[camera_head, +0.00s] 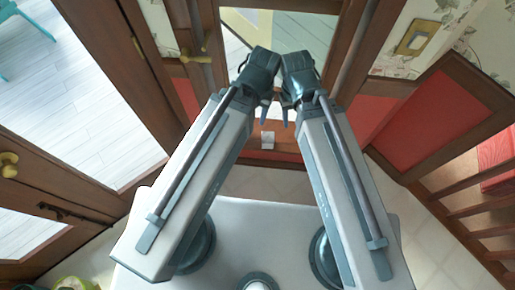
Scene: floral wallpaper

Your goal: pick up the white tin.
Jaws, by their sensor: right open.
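A small white block-like thing (267,140), which looks like the white tin, sits on a narrow brown wooden surface beyond my base, near the middle of the view. It is too small for me to make out details. My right gripper (286,112) hangs just above and to the right of it in the picture, open, with nothing seen between its fingers. My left gripper (263,108) is close beside the right one, above and to the left of the tin. Its fingers are dark and partly overlap the background, so its opening is unclear. Neither gripper visibly touches the tin.
Wooden door frames with red panels (408,128) stand close on both sides. A door with a brass knob (8,160) is at left, and a wooden railing (475,212) is at right. A teal chair (15,20) stands on the pale floor beyond the left doorway.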

